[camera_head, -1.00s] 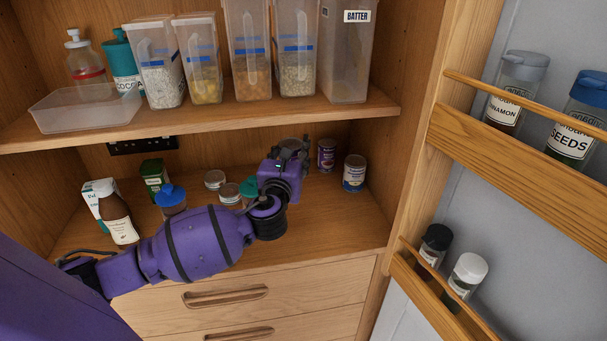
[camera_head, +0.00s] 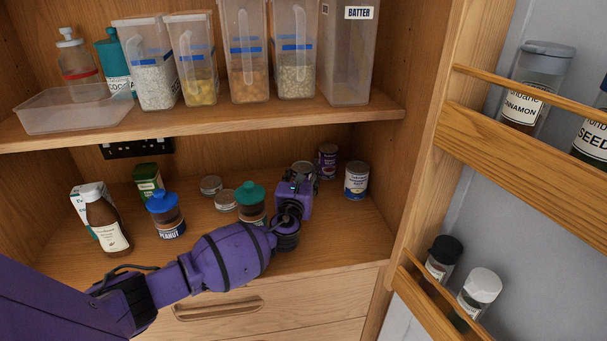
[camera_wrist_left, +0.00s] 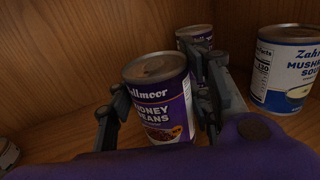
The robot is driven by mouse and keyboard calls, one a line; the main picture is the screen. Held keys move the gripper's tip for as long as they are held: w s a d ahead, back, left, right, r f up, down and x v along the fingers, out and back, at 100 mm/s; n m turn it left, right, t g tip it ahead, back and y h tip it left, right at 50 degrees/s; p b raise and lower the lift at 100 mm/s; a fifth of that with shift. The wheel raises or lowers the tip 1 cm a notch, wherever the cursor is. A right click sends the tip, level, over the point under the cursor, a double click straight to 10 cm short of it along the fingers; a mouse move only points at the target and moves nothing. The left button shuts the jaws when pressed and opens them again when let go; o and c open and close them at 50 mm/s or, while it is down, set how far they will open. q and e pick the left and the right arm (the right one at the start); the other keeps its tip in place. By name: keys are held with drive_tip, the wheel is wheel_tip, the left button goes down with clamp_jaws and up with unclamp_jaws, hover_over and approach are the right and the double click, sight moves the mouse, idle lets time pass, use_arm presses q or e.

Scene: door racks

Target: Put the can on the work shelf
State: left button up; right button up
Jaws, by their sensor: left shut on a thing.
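A purple kidney beans can (camera_wrist_left: 160,100) stands upright between the fingers of my left gripper (camera_wrist_left: 160,108) in the left wrist view. The fingers are shut on its sides. In the head view, my left gripper (camera_head: 301,178) reaches over the lower shelf (camera_head: 345,228), which I take to be the work shelf. Only the held can's top (camera_head: 303,168) shows there, behind the gripper. The can's base is hidden, so I cannot tell whether it touches the shelf. My right gripper is not in view.
A second purple can (camera_head: 327,160) and a mushroom soup can (camera_head: 356,181) stand close by on the right. Jars with teal (camera_head: 250,200) and blue lids (camera_head: 167,216) stand to the left. The upper shelf (camera_head: 370,115) overhangs; the front right of the lower shelf is clear.

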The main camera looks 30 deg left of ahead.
use_arm(q)
drive_tip(key=shift+r, duration=0.1)
drive_tip(key=o, duration=1.6)
drive_tip(key=shift+c, duration=0.2)
drive_tip(key=shift+s, duration=0.15)
drive_tip(key=v, duration=1.1)
drive_tip(key=shift+s+d+p, duration=0.15)
drive_tip(key=shift+s+p, duration=0.2)
drive_tip(key=shift+s, duration=0.05)
